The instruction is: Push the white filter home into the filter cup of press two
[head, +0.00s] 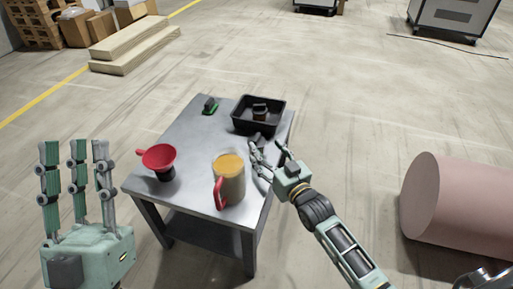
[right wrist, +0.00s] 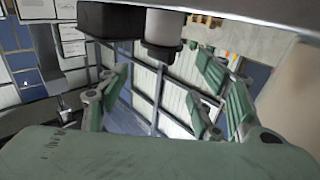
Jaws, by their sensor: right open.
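I cannot make out a white filter or a labelled press two in the head view. A red funnel-shaped cup (head: 159,157) with a side handle sits on a dark base at the table's left. A brownish container (head: 231,184) with an orange-yellow top and red handle stands at the front. My right gripper (head: 268,150) is open at the table's right edge, beside this container and apart from the red cup. In the right wrist view its fingers are spread (right wrist: 165,98), and a white-and-black cylinder (right wrist: 163,28) shows beyond them. My left gripper (head: 77,150) is open and empty, left of the table.
The grey metal table (head: 190,134) has a black tray (head: 258,115) at the back right with a dark object in it. A small green-and-black item (head: 210,105) lies at the back left. A large pink cylinder (head: 455,200) lies on the floor at right.

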